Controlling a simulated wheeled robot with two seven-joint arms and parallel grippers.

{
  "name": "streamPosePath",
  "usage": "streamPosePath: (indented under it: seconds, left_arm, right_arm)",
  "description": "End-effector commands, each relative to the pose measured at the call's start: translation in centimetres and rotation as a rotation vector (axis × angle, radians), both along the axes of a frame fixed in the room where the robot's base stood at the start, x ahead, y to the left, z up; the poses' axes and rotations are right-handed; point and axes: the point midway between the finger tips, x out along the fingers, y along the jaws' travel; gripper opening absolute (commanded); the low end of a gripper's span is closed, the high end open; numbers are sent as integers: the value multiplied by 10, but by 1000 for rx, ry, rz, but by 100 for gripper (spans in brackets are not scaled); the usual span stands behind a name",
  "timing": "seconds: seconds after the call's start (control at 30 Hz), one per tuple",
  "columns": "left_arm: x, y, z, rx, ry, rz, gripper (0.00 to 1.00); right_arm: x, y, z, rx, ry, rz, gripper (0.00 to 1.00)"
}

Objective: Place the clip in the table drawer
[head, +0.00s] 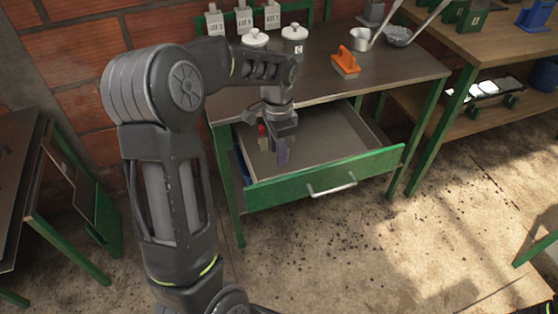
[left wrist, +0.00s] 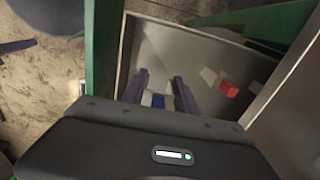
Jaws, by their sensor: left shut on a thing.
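The table drawer (head: 325,185) is pulled open, with a green front and a grey inside. My left gripper (head: 280,152) points down over the left part of the open drawer. In the left wrist view its two fingers (left wrist: 160,85) are closed around a small white and blue piece (left wrist: 158,101), apparently the clip. The gripper body hides part of this piece. A small red piece (left wrist: 229,89) and a whitish piece (left wrist: 209,75) lie in the drawer beside the fingers. My right gripper is not in view.
A shelf unit (head: 480,45) stands at the right. The drawer's right part is clear.

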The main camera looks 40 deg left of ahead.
Motion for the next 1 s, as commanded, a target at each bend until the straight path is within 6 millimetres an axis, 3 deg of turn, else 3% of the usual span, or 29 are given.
streamPosePath:
  seconds: [0.2,0.5,0.93,0.97,1.0]
  left_arm:
    - [0,0,-5,1,1,0,0]
    - [0,0,-47,0,2,0,0]
    - [0,0,-54,0,0,0,0]
    - [0,0,-53,1,-1,0,38]
    - [0,0,-53,1,-1,0,41]
  right_arm:
    - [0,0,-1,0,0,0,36]
    - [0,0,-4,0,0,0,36]
    - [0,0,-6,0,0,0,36]
    - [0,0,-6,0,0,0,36]
    - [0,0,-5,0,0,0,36]
